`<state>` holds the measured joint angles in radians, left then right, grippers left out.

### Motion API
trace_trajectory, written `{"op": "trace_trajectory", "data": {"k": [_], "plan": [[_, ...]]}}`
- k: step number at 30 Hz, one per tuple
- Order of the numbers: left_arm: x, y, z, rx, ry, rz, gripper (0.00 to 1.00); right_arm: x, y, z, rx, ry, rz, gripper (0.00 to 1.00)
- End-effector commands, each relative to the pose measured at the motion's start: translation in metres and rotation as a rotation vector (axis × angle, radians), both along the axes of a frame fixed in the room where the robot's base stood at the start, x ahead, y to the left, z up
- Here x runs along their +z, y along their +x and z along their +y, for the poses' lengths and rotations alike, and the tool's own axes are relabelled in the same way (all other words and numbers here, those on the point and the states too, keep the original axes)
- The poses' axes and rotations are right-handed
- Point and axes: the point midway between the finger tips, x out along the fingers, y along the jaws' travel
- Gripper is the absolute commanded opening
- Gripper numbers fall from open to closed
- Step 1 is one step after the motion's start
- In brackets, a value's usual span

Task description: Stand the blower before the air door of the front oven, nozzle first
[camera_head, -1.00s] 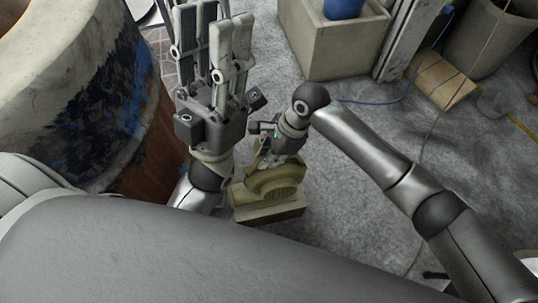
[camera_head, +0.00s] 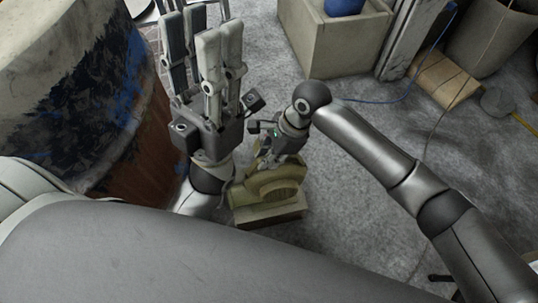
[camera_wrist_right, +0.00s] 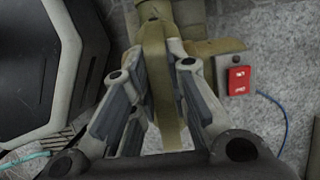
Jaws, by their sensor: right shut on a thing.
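The olive-yellow blower (camera_head: 278,185) is low in the middle of the head view, upright close above or on the grey floor; I cannot tell which. My right gripper (camera_head: 266,152) is over its top. In the right wrist view the fingers (camera_wrist_right: 157,75) are shut on both sides of the blower's yellowish handle (camera_wrist_right: 158,60). A red switch (camera_wrist_right: 240,80) shows beside it. My left gripper (camera_head: 204,25) is empty, its fingers apart and pointing up the picture. A large barrel (camera_head: 85,105), blue-black and brown, perhaps an oven, stands left. No air door is visible, and the nozzle is not clear.
A concrete planter-like box (camera_head: 330,45) with a blue object (camera_head: 343,5) stands at the back. Right of it are a grey post (camera_head: 405,40), a cardboard-coloured block (camera_head: 445,82) and a bucket (camera_head: 488,42). A blue cable (camera_head: 398,100) crosses the floor. Floor right of the blower is clear.

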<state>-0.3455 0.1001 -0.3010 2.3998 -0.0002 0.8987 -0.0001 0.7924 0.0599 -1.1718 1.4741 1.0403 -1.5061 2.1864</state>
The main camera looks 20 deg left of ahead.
Motion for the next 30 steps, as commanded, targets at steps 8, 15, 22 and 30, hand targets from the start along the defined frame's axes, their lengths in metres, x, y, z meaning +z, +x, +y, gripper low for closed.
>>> {"op": "trace_trajectory", "data": {"k": [8, 15, 22, 30], "plan": [[0.003, 0.000, 0.000, 0.000, 0.000, 0.001, 0.32, 0.005, 0.002, 0.006, 0.002, 0.020, -0.007, 0.00], [0.004, 0.000, 0.000, 0.000, 0.000, 0.001, 0.32, 0.000, 0.001, 0.006, 0.003, 0.020, -0.006, 0.00], [0.004, 0.000, 0.000, 0.000, 0.000, 0.001, 0.32, -0.003, 0.002, 0.006, 0.004, 0.020, -0.007, 0.00], [0.003, 0.000, 0.000, 0.001, 0.000, 0.003, 0.32, -0.005, 0.002, 0.004, 0.001, 0.014, -0.005, 0.35]]}}
